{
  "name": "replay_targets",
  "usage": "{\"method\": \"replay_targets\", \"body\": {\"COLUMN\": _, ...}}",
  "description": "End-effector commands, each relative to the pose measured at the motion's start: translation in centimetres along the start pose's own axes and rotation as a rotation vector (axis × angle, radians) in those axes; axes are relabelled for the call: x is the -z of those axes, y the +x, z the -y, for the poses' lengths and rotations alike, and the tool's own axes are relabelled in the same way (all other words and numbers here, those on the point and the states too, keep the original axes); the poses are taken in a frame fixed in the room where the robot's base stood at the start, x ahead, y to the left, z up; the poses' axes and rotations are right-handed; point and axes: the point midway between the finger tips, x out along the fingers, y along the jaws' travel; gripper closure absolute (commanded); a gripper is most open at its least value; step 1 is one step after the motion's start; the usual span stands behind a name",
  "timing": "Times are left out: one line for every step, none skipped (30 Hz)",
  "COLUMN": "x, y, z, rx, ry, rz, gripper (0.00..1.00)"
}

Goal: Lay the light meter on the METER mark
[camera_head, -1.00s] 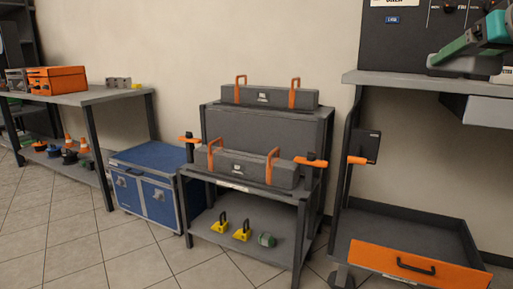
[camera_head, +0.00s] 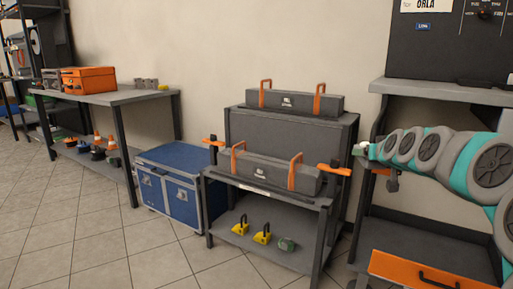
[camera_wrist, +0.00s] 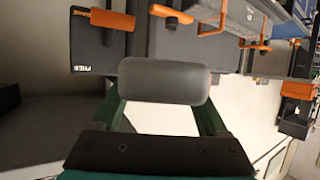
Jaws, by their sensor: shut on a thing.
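My gripper (camera_wrist: 162,100) has green fingers on either side of a smooth grey rounded block, which looks like the light meter (camera_wrist: 163,80); it is shut on it. In the head view my arm reaches in from the right, and a small pale piece (camera_head: 361,147) shows at its tip in front of the right-hand bench. Most of the held thing is hidden there. I cannot make out the METER mark in either view.
A two-level grey cart (camera_head: 250,186) carries long grey cases with orange handles. A blue chest (camera_head: 166,203) stands left of it. The right-hand bench (camera_head: 440,92) has an orange-fronted drawer (camera_head: 425,272) low down.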

Motion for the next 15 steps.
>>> {"method": "replay_targets", "body": {"x": -2.1, "y": 1.8, "z": 1.5, "rx": 0.01, "ry": -0.002, "rz": 0.011, "gripper": 0.98}}
{"method": "replay_targets", "body": {"x": -3.3, "y": 2.8, "z": 2.3, "rx": 0.014, "ry": -0.004, "rz": 0.013, "gripper": 0.98}}
{"method": "replay_targets", "body": {"x": -4.8, "y": 4.0, "z": 3.3, "rx": 0.018, "ry": -0.006, "rz": 0.013, "gripper": 0.98}}
{"method": "replay_targets", "body": {"x": -5.8, "y": 4.7, "z": 4.0, "rx": 0.02, "ry": -0.007, "rz": 0.01, "gripper": 0.98}}
{"method": "replay_targets", "body": {"x": -7.2, "y": 5.4, "z": 4.8, "rx": 0.024, "ry": -0.008, "rz": 0.014, "gripper": 0.98}}
{"method": "replay_targets", "body": {"x": -8.6, "y": 6.2, "z": 5.9, "rx": 0.028, "ry": -0.01, "rz": 0.01, "gripper": 0.98}}
{"method": "replay_targets", "body": {"x": -9.8, "y": 6.8, "z": 6.7, "rx": 0.031, "ry": -0.012, "rz": 0.011, "gripper": 0.98}}
{"method": "replay_targets", "body": {"x": -11.0, "y": 7.3, "z": 7.4, "rx": 0.033, "ry": -0.013, "rz": 0.011, "gripper": 0.98}}
{"method": "replay_targets", "body": {"x": -12.8, "y": 8.0, "z": 8.5, "rx": 0.037, "ry": -0.015, "rz": 0.013, "gripper": 0.98}}
{"method": "replay_targets", "body": {"x": -13.9, "y": 8.4, "z": 9.2, "rx": 0.04, "ry": -0.017, "rz": 0.013, "gripper": 0.98}}
{"method": "replay_targets", "body": {"x": -15.1, "y": 8.7, "z": 10.0, "rx": 0.042, "ry": -0.019, "rz": 0.012, "gripper": 0.98}}
{"method": "replay_targets", "body": {"x": -16.8, "y": 8.9, "z": 11.0, "rx": 0.047, "ry": -0.021, "rz": 0.014, "gripper": 0.98}}
{"method": "replay_targets", "body": {"x": -17.7, "y": 9.1, "z": 11.7, "rx": 0.048, "ry": -0.023, "rz": 0.01, "gripper": 0.98}}
{"method": "replay_targets", "body": {"x": -18.9, "y": 9.3, "z": 12.4, "rx": 0.051, "ry": -0.025, "rz": 0.012, "gripper": 0.98}}
{"method": "replay_targets", "body": {"x": -20.4, "y": 9.4, "z": 13.2, "rx": 0.053, "ry": -0.027, "rz": 0.012, "gripper": 0.98}}
